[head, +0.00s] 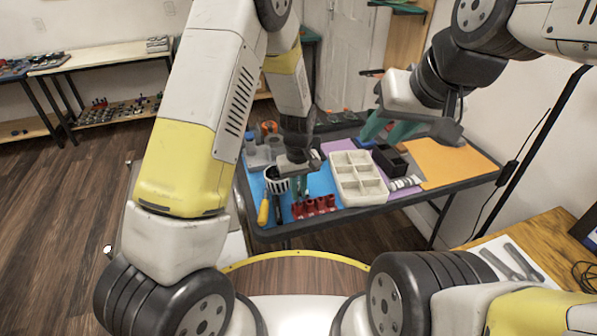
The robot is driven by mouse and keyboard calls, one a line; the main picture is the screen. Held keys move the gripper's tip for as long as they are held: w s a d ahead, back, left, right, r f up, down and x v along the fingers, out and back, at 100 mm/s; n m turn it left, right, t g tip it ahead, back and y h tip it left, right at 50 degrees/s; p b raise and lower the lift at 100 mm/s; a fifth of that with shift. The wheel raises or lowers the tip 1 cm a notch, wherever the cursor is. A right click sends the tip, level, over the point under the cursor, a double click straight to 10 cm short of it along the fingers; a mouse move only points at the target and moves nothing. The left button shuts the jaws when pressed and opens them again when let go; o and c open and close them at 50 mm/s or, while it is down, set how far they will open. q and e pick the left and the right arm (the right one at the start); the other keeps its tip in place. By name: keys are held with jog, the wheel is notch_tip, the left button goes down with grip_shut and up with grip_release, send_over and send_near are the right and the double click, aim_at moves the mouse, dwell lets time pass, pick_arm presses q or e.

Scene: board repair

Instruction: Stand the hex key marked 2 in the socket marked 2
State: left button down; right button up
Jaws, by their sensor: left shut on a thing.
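My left gripper (300,186) reaches down over the blue mat at the front left of the table. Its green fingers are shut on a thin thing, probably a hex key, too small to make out. Just below and beside them is a row of red socket blocks (314,207); their markings are not legible. I cannot tell whether the held thing touches a socket. My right gripper (383,136) is over the right half of the table with its green fingers apart, and I see nothing between them.
The dark-edged table has a blue mat (324,187), a white compartment tray (358,180), a black box (390,160) and a clear orange mat (447,165).

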pick_arm(q)
jog(key=shift+f, duration=0.35)
dwell(0.5)
jog(key=c, duration=1.2)
grip_release()
jog(key=shift+r, duration=0.1)
jog(key=shift+r, duration=3.45)
